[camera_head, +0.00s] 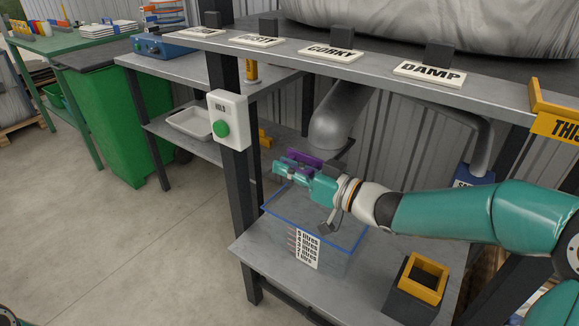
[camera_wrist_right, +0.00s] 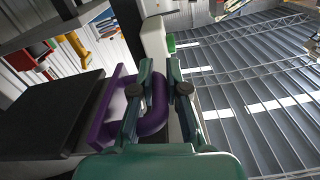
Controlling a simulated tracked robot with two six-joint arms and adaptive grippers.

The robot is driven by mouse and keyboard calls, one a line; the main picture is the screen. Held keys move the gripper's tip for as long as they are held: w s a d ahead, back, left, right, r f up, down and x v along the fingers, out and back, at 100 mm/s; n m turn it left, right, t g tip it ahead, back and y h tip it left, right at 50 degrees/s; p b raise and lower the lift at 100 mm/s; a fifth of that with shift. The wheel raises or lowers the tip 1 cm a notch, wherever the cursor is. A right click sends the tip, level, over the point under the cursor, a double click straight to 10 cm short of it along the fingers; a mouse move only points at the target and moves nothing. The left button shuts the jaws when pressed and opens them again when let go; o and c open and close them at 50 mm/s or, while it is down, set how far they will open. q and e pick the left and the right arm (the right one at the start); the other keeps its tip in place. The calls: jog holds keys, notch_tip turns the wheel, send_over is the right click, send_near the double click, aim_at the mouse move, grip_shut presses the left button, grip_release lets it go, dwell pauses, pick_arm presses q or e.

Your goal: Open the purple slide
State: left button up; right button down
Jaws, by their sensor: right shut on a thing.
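The purple slide (camera_head: 306,157) shows as a purple piece just below the mouth of the grey spout (camera_head: 334,128). In the right wrist view its purple looped handle (camera_wrist_right: 102,118) lies between my fingers. My right gripper (camera_head: 285,170) reaches in from the right under the bench and is shut on this handle; it also shows in the right wrist view (camera_wrist_right: 163,80). The slide's plate is partly hidden by the gripper and spout, so I cannot tell how far it is drawn out. My left gripper is not in view.
A clear bin (camera_head: 330,235) with a blue rim and litre marks stands on the lower shelf below my gripper. A dark block with a yellow frame (camera_head: 427,278) is at its right. A post with a green button (camera_head: 222,128) stands at left. Label plates line the upper bench.

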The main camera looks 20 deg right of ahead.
jog(key=shift+s+a, duration=0.2)
jog(key=shift+a, duration=0.05)
jog(key=s+a+b, duration=0.1)
jog(key=s+a, duration=0.1)
jog(key=a, duration=0.1)
jog(key=shift+s+a+b, duration=0.3)
jog(key=shift+s+b, duration=0.1)
jog(key=c, duration=1.4)
grip_release()
jog(key=shift+c, duration=0.2)
jog(key=shift+d, duration=0.15)
jog(key=v, duration=1.2)
